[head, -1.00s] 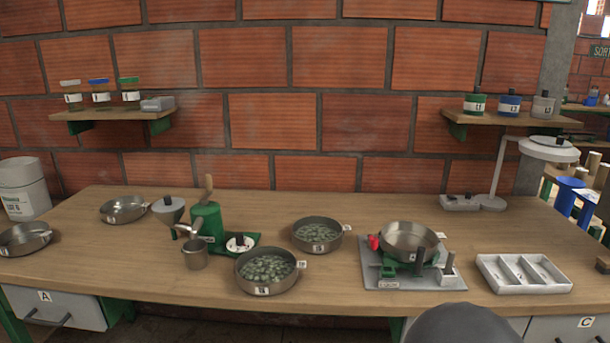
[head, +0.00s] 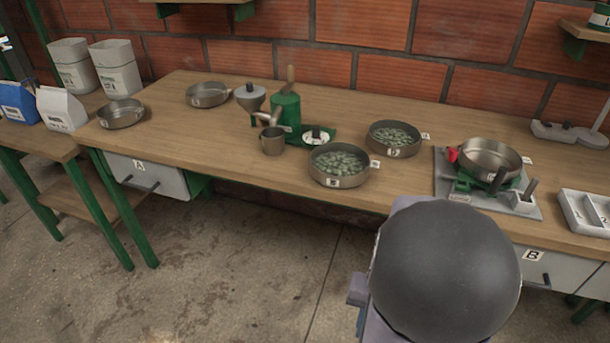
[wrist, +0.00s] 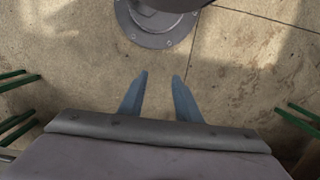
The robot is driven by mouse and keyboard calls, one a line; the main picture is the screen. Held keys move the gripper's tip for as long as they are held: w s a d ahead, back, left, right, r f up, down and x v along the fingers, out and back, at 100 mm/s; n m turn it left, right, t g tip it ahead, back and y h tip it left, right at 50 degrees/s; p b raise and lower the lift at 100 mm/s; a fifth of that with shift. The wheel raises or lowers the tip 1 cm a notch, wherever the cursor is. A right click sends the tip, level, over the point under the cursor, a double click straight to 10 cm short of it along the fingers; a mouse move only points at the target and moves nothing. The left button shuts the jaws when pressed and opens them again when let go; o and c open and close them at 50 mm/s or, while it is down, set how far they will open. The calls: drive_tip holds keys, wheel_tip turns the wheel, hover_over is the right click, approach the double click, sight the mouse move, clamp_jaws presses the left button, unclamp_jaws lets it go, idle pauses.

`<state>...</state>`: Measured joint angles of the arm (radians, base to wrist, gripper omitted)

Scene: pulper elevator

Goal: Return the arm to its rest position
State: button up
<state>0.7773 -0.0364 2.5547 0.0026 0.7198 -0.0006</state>
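In the wrist view my gripper (wrist: 159,78) points down over the bare concrete floor (wrist: 85,80). Its two blue-grey fingers stand apart with nothing between them. In the head view a large dark rounded part of my arm rises in front of the bench (head: 225,105), at the lower right. My gripper's fingers do not show in the head view.
The bench holds a green pulper (head: 287,110), two pans of green beans (head: 338,165) (head: 394,138), a metal cup (head: 272,141) and a scale (head: 447,188) bearing an empty pan (head: 490,157). A side table (head: 60,150) with bags stands left. Floor (head: 230,245) before the bench is clear.

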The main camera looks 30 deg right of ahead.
drive_tip(key=w+a+r+n, duration=0.1)
drive_tip(key=w+a+n, duration=0.35)
drive_tip(key=a, duration=0.25)
drive_tip(key=w+a+r+n, duration=0.1)
drive_tip(key=w+a+n, duration=0.2)
drive_tip(key=a+n, duration=0.35)
wheel_tip(320, 180, up, 25)
drive_tip(key=m+p, duration=0.2)
drive_tip(key=p, duration=2.2)
drive_tip(key=shift+a+t+h+p, duration=0.35)
drive_tip(key=shift+a+t+h, duration=0.05)
drive_tip(key=shift+a, duration=0.05)
drive_tip(key=shift+s+f, duration=0.1)
drive_tip(key=shift+f, duration=0.1)
wheel_tip(320, 180, down, 9)
drive_tip(key=b, duration=0.9)
